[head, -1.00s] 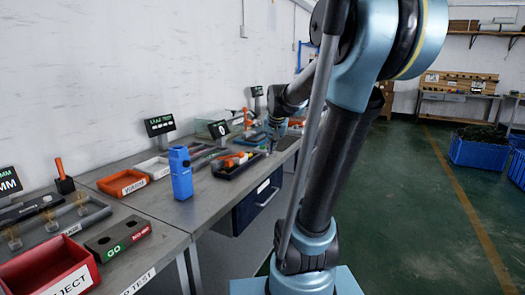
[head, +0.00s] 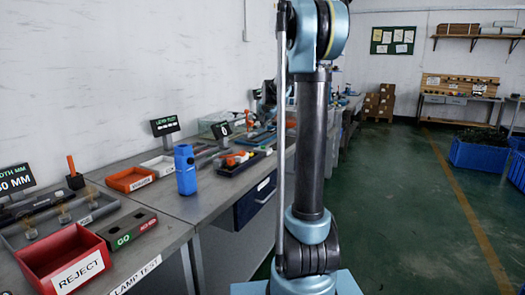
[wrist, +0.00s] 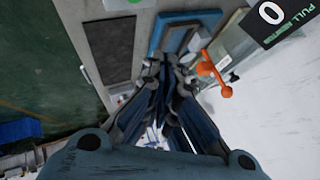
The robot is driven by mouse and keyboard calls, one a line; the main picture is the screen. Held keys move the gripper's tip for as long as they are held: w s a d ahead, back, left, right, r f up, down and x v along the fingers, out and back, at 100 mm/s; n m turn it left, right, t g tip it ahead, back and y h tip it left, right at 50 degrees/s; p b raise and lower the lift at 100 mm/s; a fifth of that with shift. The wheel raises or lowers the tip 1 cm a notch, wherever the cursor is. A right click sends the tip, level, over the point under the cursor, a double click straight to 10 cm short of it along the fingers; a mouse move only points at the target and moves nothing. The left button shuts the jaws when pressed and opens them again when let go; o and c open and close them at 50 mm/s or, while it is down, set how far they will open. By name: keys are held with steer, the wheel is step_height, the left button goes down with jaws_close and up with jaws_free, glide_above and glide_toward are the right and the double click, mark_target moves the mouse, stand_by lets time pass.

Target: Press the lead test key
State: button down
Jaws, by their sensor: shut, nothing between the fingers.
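The lead test display (head: 165,126), a small dark screen with green text, stands at the back of the bench by the wall in the head view. I cannot make out a lead test key in either view. My gripper (wrist: 170,72) is shut and empty in the wrist view. Its fingers are over the bench, beside a blue-rimmed tray (wrist: 203,16) and an orange lever (wrist: 212,68). In the head view my gripper is largely hidden behind my arm.
A dark pad (wrist: 107,48) lies flat.

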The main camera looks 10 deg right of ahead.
mark_target(263, 147)
steer(key=shift+w, duration=0.85)
steer(key=shift+f, duration=0.1)
steer(key=shift+f, duration=4.3)
steer(key=shift+f, duration=0.15)
steer(key=shift+s+f, duration=0.1)
steer(key=shift+f, duration=0.1)
steer(key=shift+f, duration=0.5)
steer(key=shift+r, duration=0.95)
